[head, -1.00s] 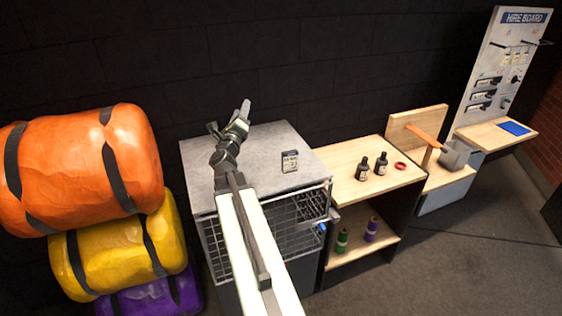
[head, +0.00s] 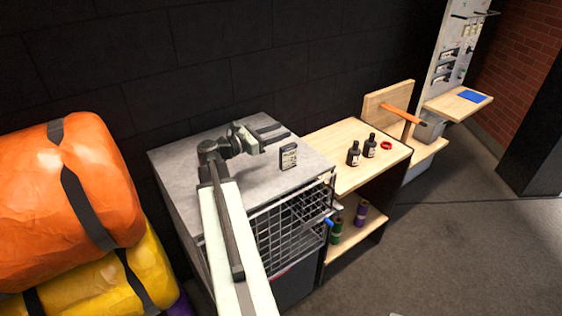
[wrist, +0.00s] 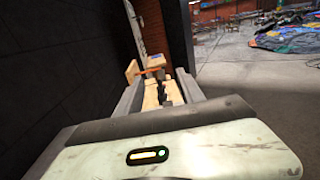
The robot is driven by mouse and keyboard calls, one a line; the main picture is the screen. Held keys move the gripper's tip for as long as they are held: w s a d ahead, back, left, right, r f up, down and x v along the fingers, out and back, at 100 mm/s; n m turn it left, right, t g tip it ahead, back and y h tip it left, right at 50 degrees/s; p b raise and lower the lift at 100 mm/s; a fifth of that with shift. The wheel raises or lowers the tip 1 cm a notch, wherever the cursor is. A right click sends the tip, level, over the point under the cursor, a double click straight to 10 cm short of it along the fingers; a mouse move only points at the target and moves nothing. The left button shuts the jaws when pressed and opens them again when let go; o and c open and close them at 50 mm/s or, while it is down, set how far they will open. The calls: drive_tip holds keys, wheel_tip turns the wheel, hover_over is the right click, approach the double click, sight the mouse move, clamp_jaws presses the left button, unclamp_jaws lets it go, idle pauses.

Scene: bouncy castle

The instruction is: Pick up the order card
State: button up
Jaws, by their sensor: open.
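The small dark card with pale print (head: 288,157), which looks like the order card, is on the grey top of the wire-fronted cabinet (head: 180,165), near its right side. It appears upright or leaning; I cannot tell which. My gripper (head: 274,133) is open and empty, above the cabinet top, pointing right. In the head picture it is just above and left of the card, apart from it. In the wrist view the two fingers of my gripper (wrist: 160,92) are spread, and I cannot make out the card there.
A wooden shelf unit (head: 350,135) right of the cabinet holds two dark bottles (head: 353,153) and a red ring (head: 386,145). Orange (head: 90,190) and yellow (head: 90,285) rolled bags are stacked at left. A dark wall is behind. Floor at right is clear.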

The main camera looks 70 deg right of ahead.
drive_tip(key=b, duration=0.9)
approach(295, 143)
drive_tip(key=shift+s+d+f, duration=0.8)
drive_tip(key=shift+s+d, duration=0.05)
drive_tip(key=shift+d, duration=0.2)
drive_tip(key=shift+s+d+r+p, duration=0.5)
drive_tip(key=shift+d+r+p, duration=0.15)
drive_tip(key=shift+d, duration=0.05)
drive_tip(key=x, duration=0.6)
drive_tip(key=shift+a, duration=0.1)
clamp_jaws()
drive_tip(key=shift+w, duration=0.1)
